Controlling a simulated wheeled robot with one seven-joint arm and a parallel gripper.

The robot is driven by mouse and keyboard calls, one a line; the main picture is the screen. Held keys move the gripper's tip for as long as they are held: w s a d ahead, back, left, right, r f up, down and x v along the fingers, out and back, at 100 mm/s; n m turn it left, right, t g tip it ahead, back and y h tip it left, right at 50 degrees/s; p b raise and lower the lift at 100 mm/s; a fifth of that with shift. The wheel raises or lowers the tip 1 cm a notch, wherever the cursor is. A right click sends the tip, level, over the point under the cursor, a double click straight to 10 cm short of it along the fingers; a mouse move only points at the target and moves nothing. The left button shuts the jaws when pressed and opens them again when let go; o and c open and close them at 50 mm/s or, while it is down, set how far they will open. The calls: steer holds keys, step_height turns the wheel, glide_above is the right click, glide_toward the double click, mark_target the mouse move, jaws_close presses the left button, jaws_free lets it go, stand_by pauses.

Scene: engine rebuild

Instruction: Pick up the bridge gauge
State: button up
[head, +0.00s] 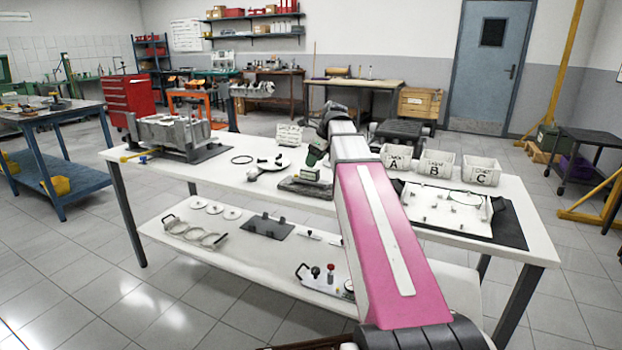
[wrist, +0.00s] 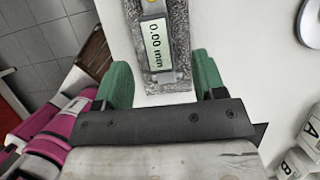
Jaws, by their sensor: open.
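The bridge gauge, as I take it, is a small grey instrument (wrist: 156,42) with a pale display reading 0.00 mm. It sits on a speckled grey block (wrist: 181,28) on the white bench; the block (head: 300,189) and gauge (head: 309,174) also show in the head view. My gripper (wrist: 163,78) is open, with its green fingers either side of the near end of the block in the wrist view. Nothing is between the fingers that I can see gripped. The far end of the gauge is cut off by the wrist view's upper edge.
Bins marked A (head: 396,157), B (head: 436,165) and C (head: 481,171) stand to the right on the bench. A white tray (head: 440,211) lies on a dark mat. An engine block (head: 170,132) is at the left. A lower shelf (head: 255,257) holds several parts.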

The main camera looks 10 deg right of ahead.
mark_target(310, 169)
steer(key=shift+x, duration=3.6)
steer(key=shift+s, duration=0.15)
jaws_close()
